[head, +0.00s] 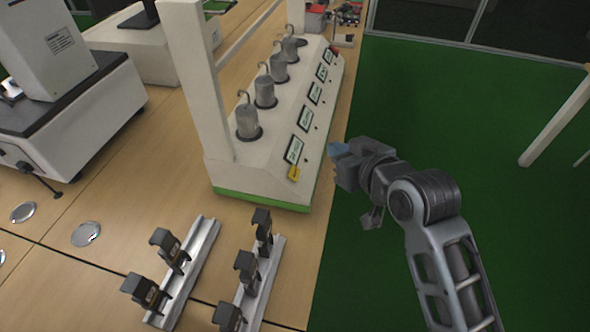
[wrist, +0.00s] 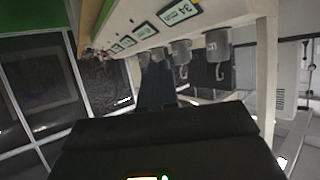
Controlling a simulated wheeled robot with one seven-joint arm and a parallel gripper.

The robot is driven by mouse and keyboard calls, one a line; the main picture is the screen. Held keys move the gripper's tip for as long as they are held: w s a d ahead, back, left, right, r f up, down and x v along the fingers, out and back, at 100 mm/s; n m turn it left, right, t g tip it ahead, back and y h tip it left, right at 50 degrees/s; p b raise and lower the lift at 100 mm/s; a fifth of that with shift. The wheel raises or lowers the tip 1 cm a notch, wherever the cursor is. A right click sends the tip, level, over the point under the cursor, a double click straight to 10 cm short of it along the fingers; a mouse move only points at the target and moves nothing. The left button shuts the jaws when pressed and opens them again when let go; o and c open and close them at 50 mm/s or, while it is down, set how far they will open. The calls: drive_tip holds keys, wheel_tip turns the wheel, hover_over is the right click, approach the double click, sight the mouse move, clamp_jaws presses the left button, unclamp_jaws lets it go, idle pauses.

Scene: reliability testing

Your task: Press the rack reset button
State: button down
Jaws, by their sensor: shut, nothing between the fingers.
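The rack (head: 222,172) is a long cream unit with a green base strip, standing along the right edge of the wooden table in the head view. Its sloped front carries a row of small displays (head: 294,149), each with a small dark dot beside it. A yellow button-like piece (head: 294,173) sits at the near end, and a red one (head: 335,51) at the far end. I cannot tell which is the reset button. My gripper (head: 338,149) is shut and empty, just right of the near end, apart from it. The wrist view shows its dark fingers (wrist: 157,87) below the upside-down rack (wrist: 228,12).
Several grey hooked weights (head: 247,122) stand on the rack beside a tall white post (head: 190,75). Two metal rails (head: 190,262) with black clamps lie on the near table. A white machine (head: 100,125) stands at left. The green floor (head: 450,110) at right is mostly clear.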

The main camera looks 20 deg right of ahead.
sight(295, 165)
drive_tip(key=shift+w+a+f+b, duration=0.55)
drive_tip(key=shift+a+f+b, duration=0.3)
drive_tip(key=shift+f, duration=0.2)
drive_tip(key=shift+w+a+f+b, duration=0.6)
drive_tip(key=shift+a+f+b, duration=0.1)
drive_tip(key=shift+f+b, duration=0.35)
drive_tip(key=shift+w+a+f+b, duration=0.55)
drive_tip(key=shift+a+f+b, duration=0.25)
drive_tip(key=shift+f, duration=0.3)
drive_tip(key=shift+f, duration=0.1)
drive_tip(key=shift+w+a+f, duration=0.15)
drive_tip(key=shift+a+f, duration=0.1)
drive_tip(key=shift+w+a+f, duration=0.15)
drive_tip(key=shift+a+f, duration=0.1)
idle(0.5)
idle(0.4)
drive_tip(key=shift+s+d+r+p, duration=0.3)
drive_tip(key=shift+d+r+p, duration=0.2)
drive_tip(key=shift+r+p, duration=0.1)
drive_tip(key=shift+r, duration=0.1)
